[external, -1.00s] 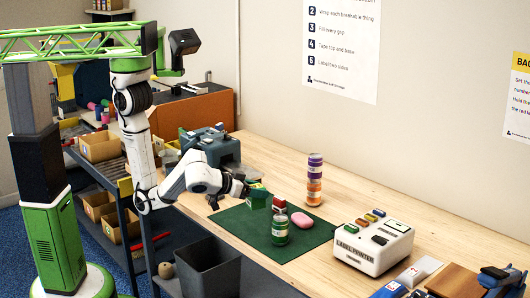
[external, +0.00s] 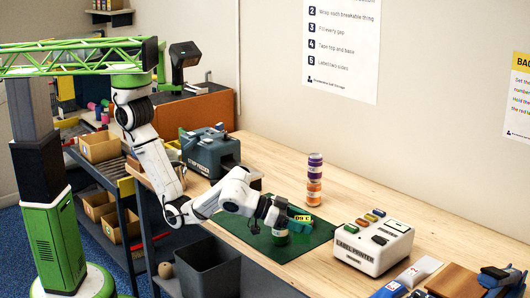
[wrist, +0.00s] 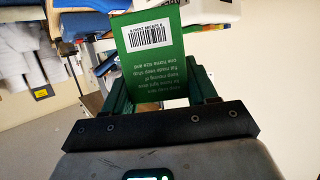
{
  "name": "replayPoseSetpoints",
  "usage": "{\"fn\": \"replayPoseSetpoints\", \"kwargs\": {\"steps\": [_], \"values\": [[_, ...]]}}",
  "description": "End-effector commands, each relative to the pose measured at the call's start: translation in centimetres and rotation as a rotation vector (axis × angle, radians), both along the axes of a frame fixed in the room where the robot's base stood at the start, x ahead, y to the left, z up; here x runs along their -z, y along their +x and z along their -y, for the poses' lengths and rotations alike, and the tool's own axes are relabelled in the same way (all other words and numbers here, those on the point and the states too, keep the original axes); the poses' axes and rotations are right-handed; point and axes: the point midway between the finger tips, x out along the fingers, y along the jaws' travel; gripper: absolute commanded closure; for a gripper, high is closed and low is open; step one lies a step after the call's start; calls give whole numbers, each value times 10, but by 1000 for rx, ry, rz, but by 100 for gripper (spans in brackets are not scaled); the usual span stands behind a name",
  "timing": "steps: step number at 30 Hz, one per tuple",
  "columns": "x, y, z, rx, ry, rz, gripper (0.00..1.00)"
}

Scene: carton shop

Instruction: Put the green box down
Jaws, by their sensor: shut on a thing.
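The green box (wrist: 150,62), with a barcode and small print, stands out between the fingers of my gripper (wrist: 163,88) in the wrist view. My gripper is shut on it. In the external view my gripper (external: 300,222) is over the right part of the dark green mat (external: 262,247), and a bit of the box (external: 302,237) shows below the fingers. I cannot tell whether the box touches the mat.
Stacked purple and orange cans (external: 315,180) stand behind. A white label printer (external: 372,248) is to the right. The mat's front left is clear.

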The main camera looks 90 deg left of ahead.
Motion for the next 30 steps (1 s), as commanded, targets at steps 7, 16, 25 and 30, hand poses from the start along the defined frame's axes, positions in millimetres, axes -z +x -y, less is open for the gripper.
{"fn": "replayPoseSetpoints", "kwargs": {"steps": [7, 16, 25, 30], "values": [[28, 46, 15, -2, 1, -4, 81], [67, 78, 25, -3, -1, 1, 81], [91, 85, 27, -2, 2, -2, 81], [106, 85, 28, -1, -1, 0, 81]]}}
